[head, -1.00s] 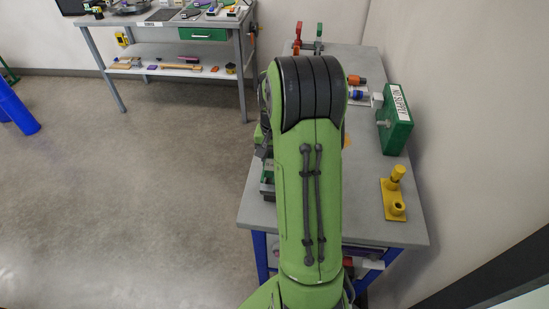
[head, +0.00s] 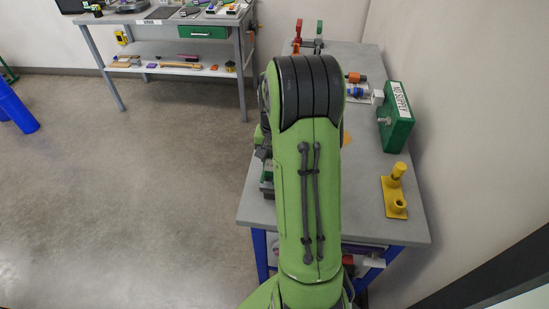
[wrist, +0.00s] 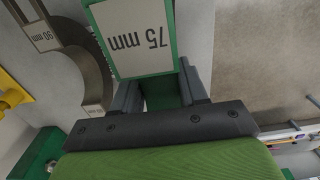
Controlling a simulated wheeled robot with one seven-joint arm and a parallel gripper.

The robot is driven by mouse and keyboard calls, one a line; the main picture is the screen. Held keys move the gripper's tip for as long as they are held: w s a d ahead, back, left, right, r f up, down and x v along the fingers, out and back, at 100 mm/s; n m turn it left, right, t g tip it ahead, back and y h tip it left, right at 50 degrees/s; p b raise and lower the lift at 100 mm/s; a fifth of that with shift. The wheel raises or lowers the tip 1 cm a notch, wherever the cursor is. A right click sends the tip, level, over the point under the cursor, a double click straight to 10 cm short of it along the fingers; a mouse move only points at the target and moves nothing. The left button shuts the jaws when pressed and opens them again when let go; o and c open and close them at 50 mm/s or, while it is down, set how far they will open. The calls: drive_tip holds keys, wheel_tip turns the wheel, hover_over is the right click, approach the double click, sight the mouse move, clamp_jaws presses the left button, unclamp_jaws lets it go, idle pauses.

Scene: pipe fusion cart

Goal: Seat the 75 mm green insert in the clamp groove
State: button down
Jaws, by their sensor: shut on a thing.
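The green insert (wrist: 176,32), with a pale "75 mm" label, is between the fingers of my gripper (wrist: 160,92) in the wrist view. My gripper is shut on it. The label reads upside down. To its left is a grey curved metal piece (wrist: 88,52) with a "90 mm" label. I cannot tell whether the insert touches it, and no groove can be made out clearly. In the head view my green arm hides the gripper and most of the work spot; only a small dark and green part shows at the table's left edge.
The grey table (head: 360,225) carries a yellow stand (head: 397,195), a green box with a white label (head: 394,117), a blue fitting (head: 357,92) and a red and green clamp-like item (head: 308,38) at the back. A second bench (head: 150,22) stands at the back left.

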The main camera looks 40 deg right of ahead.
drive_tip(key=shift+f+b, duration=0.85)
drive_tip(key=shift+f, duration=0.3)
drive_tip(key=c, duration=0.5)
unclamp_jaws()
drive_tip(key=shift+r, duration=0.15)
wheel_tip(320, 180, up, 16)
drive_tip(key=p, duration=0.4)
drive_tip(key=shift+f, duration=0.2)
